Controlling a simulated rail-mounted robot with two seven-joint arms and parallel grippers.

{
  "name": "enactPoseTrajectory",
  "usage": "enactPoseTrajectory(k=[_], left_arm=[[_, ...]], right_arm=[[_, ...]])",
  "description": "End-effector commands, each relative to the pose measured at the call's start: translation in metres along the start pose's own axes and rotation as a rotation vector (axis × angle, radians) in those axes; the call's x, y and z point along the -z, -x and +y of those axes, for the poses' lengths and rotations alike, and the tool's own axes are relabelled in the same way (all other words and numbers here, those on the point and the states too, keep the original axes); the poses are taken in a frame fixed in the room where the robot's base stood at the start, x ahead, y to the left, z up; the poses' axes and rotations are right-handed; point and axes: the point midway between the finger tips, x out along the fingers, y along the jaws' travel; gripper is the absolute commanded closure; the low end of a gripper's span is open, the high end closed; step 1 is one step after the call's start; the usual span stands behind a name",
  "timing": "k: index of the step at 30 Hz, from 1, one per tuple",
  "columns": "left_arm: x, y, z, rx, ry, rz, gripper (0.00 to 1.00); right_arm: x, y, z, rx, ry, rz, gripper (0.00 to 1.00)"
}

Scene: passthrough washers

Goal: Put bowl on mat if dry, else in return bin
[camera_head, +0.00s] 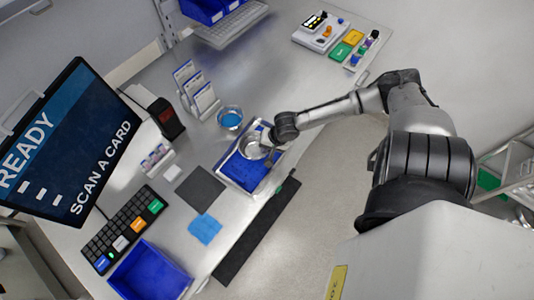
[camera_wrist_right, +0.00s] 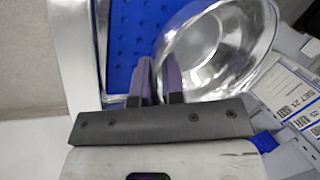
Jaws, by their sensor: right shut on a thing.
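A shiny, clear or metallic bowl (camera_head: 252,146) is at the upper part of a pale tray (camera_head: 223,174) with a blue studded lining. My right gripper (camera_head: 268,139) is at the bowl's right side. In the right wrist view, its purple-padded fingers (camera_wrist_right: 159,82) are shut on the rim of the bowl (camera_wrist_right: 205,55). Whether the bowl touches the lining, and whether it is wet, I cannot tell. A dark grey square mat (camera_head: 201,188) lies left of the tray. An open blue bin (camera_head: 150,272) stands at the bottom left. My left gripper is not in view.
A small dish with blue contents (camera_head: 230,118) stands above the tray. A blue cloth (camera_head: 205,229) lies below the mat. A keyboard (camera_head: 123,228), a monitor (camera_head: 70,140), a black card reader (camera_head: 165,117) and card racks (camera_head: 195,90) crowd the left. The upper middle counter is clear.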

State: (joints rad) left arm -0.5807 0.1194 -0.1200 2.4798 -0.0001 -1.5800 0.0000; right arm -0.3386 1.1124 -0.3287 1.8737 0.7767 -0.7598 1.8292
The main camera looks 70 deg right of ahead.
Motion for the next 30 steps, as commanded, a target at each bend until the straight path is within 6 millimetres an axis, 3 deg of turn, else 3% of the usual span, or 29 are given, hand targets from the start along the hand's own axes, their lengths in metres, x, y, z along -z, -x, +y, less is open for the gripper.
enactPoseTrajectory(k=[5, 13, 27, 28, 30], left_arm=[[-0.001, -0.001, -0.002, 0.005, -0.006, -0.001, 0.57], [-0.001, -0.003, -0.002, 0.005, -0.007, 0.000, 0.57], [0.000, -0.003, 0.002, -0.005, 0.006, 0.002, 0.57], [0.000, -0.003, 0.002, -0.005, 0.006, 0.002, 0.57], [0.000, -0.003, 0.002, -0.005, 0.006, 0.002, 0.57]], right_arm=[[0.000, -0.007, 0.000, -0.001, 0.000, 0.000, 1.00], [0.000, -0.036, 0.011, 0.001, 0.001, 0.000, 1.00], [0.000, -0.041, 0.013, 0.001, 0.002, 0.000, 1.00], [0.000, -0.042, 0.013, 0.000, 0.002, 0.000, 0.89], [0.000, -0.041, 0.013, 0.000, 0.002, 0.000, 0.82]])
